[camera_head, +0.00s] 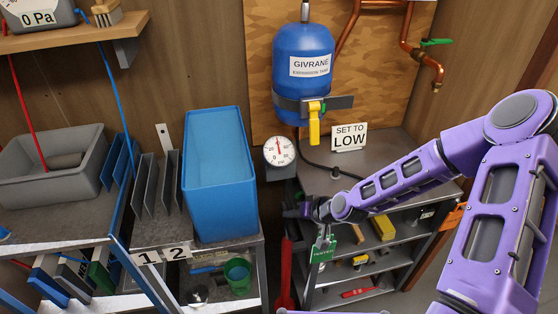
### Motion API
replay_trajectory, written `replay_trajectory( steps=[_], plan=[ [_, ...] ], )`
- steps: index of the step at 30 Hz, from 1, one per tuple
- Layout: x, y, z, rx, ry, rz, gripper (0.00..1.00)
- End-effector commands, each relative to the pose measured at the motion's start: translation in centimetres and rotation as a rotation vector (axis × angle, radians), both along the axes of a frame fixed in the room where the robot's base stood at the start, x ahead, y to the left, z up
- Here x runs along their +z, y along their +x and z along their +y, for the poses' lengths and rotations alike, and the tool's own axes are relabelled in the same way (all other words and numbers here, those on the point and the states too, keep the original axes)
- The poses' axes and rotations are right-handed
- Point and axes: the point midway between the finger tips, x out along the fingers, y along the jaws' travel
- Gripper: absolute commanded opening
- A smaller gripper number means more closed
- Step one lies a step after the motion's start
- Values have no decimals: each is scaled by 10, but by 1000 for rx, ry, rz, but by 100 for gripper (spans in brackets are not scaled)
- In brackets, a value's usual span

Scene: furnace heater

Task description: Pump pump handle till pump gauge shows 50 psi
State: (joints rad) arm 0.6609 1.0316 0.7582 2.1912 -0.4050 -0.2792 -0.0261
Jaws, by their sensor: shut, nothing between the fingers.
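A round white gauge (279,151) marked in psi sits below the blue expansion tank. Its red needle points nearly straight up; the exact reading is too small to tell. My gripper (296,211) is below and slightly right of the gauge, over the left end of the grey shelf unit. Its dark fingers point left, and they are shut and empty. I cannot clearly pick out the pump handle; a red upright piece (286,276) stands below my gripper, and I cannot tell whether it belongs to the pump.
The blue expansion tank (303,60) with a yellow lever (314,125) hangs on the wall. A "SET TO LOW" sign (349,137) stands on the shelf unit. A tall blue bin (218,180) stands left of the gauge. A green tag (323,249) hangs below my wrist.

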Motion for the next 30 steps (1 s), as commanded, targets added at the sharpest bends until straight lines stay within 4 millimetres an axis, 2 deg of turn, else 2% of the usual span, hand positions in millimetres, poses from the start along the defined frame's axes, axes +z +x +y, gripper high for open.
replay_trajectory(
  steps=[19,30],
  plan=[
    [-7,-1,-1,0,-1,4,0],
    [12,-1,-1,-1,-1,5,0]
  ],
)
